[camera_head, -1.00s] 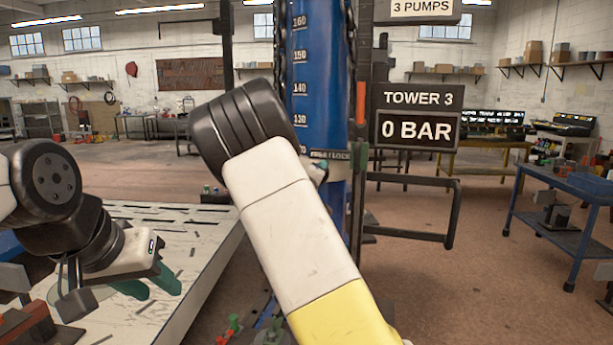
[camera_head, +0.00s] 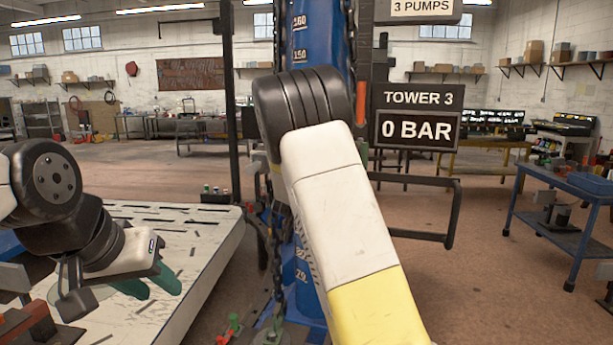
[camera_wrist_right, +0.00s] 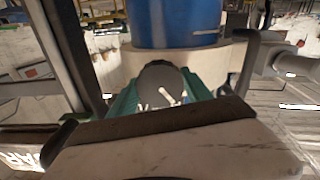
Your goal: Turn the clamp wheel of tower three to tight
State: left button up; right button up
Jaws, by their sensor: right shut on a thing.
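Tower three shows as a blue column (camera_head: 312,35) with white scale marks, behind my right forearm in the head view. Its sign (camera_head: 418,114) reads "TOWER 3", "0 BAR". In the right wrist view, a dark round wheel (camera_wrist_right: 160,76) sits in front of the blue column (camera_wrist_right: 175,22) and its pale collar. My right gripper (camera_wrist_right: 160,92) has its green fingers on both sides of this wheel and is shut on it. The right gripper and wheel are hidden in the head view by my arm. My left gripper (camera_head: 147,286) is open and empty at lower left.
A pale slotted table (camera_head: 190,262) lies left of the tower, below my left gripper. A dark bar frame (camera_head: 452,212) sticks out right of the tower. A blue cart (camera_head: 560,232) stands at the right. Floor between them is clear.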

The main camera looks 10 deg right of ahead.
jog(key=m, duration=0.7)
dwell(0.5)
jog(key=o, duration=1.4)
jog(key=shift+c, duration=0.2)
jog(key=v, duration=0.8)
jog(key=shift+w, duration=0.1)
